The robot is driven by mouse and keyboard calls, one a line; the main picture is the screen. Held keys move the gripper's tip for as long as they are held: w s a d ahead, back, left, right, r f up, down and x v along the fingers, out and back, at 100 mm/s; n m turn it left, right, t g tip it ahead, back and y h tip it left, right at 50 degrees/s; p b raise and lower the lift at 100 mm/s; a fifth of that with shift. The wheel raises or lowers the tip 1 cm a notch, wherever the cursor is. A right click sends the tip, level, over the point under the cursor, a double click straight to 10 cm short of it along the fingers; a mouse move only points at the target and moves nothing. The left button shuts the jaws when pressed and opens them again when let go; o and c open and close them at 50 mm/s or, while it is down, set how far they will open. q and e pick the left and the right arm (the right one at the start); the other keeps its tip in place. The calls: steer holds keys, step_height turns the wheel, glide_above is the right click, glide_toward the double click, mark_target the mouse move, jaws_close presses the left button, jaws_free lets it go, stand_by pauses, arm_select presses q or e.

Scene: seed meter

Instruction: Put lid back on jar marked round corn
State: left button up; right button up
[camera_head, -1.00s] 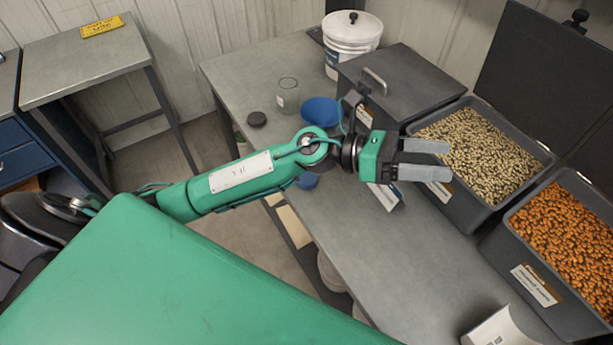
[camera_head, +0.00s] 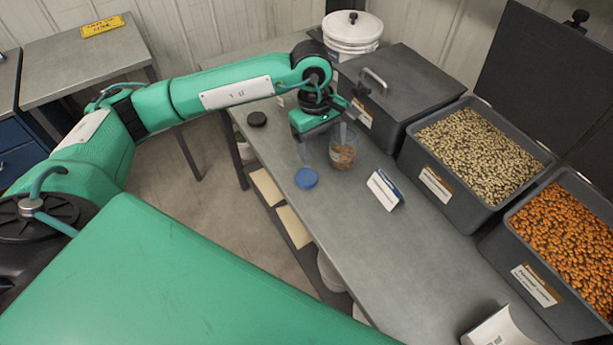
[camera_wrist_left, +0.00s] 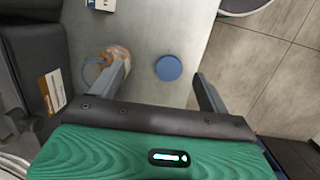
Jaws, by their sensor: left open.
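A blue lid (camera_head: 306,179) lies flat on the grey bench near its front edge. A clear jar with brownish seeds (camera_head: 342,157) stands open-topped just to its right; any marking is too small to read. My left gripper (camera_head: 324,152) points down above the bench, open and empty, beside the lid and partly covering the jar. In the left wrist view the lid (camera_wrist_left: 168,68) shows between the spread fingers (camera_wrist_left: 160,78), and the jar (camera_wrist_left: 117,54) sits partly behind the left finger. My right gripper is not in view.
A label card (camera_head: 385,189) stands right of the jar. A closed dark bin (camera_head: 405,85) and open bins of pale seeds (camera_head: 478,145) and orange seeds (camera_head: 565,235) line the back. The bench front is largely clear.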

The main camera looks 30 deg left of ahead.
arm_select(q)
steer(key=shift+y, duration=0.9)
steer(key=a, duration=0.2)
steer(key=w+a+r, duration=0.1)
steer(key=a, duration=0.1)
steer(key=shift+f, duration=0.1)
steer(key=p, duration=0.2)
glide_above(308, 174)
step_height(308, 174, down, 8)
steer(key=shift+r, duration=0.25)
steer(key=shift+f, duration=0.55)
